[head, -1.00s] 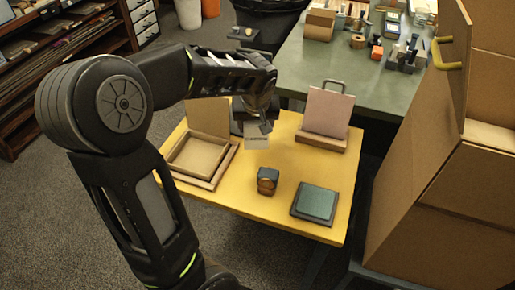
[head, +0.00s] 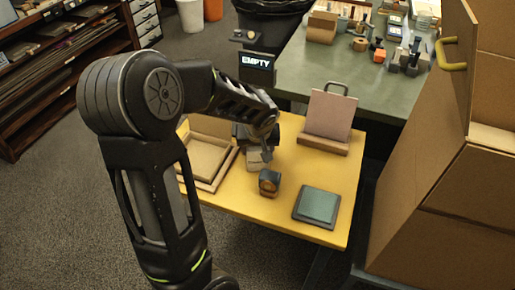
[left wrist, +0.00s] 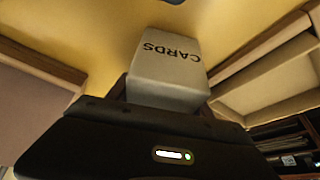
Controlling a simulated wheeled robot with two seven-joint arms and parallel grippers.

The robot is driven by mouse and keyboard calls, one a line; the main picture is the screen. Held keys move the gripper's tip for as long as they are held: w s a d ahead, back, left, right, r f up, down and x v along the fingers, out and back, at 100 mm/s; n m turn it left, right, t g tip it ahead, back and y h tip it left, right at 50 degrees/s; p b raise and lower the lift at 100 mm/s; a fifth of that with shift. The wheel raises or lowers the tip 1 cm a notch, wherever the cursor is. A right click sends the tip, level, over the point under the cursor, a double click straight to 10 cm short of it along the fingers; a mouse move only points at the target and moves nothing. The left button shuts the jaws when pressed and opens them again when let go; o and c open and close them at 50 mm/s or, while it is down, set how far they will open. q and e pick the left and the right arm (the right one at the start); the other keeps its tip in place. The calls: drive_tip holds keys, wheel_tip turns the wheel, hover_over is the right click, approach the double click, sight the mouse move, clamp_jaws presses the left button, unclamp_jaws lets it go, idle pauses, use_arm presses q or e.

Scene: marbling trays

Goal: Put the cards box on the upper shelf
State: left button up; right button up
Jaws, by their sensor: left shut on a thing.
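The cards box (left wrist: 168,65) is a pale grey block marked CARDS, held in the jaws of my left gripper in the left wrist view. In the head view the cards box (head: 254,160) shows partly behind my left gripper (head: 265,152), over the yellow table (head: 235,200). I cannot tell whether its base touches the table. A tan cabinet (head: 440,215) stands at the right, with a yellow handle (head: 453,66) and a pale shelf edge (head: 492,138); most of its inside is hidden. My right gripper is not in view.
A wooden tray (head: 226,178) lies left of the box. A dark stamp-like block (head: 269,183), a green pad (head: 318,206) and an upright pinkish board (head: 330,112) share the table. A green table (head: 385,95) behind is cluttered. A display (head: 257,68) reads EMPTY.

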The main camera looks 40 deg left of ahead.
sight(258, 149)
use_arm(q)
drive_tip(key=shift+f+b, duration=0.15)
drive_tip(key=shift+b, duration=0.15)
drive_tip(key=o, duration=1.6)
drive_tip(key=shift+r, duration=0.2)
drive_tip(key=shift+r+p, duration=0.15)
drive_tip(key=shift+p, duration=0.25)
drive_tip(key=v, duration=1.1)
drive_tip(key=shift+s+d+r+p, duration=0.1)
drive_tip(key=shift+s+r+p, duration=0.15)
drive_tip(key=shift+r+p, duration=0.1)
drive_tip(key=shift+o, duration=0.5)
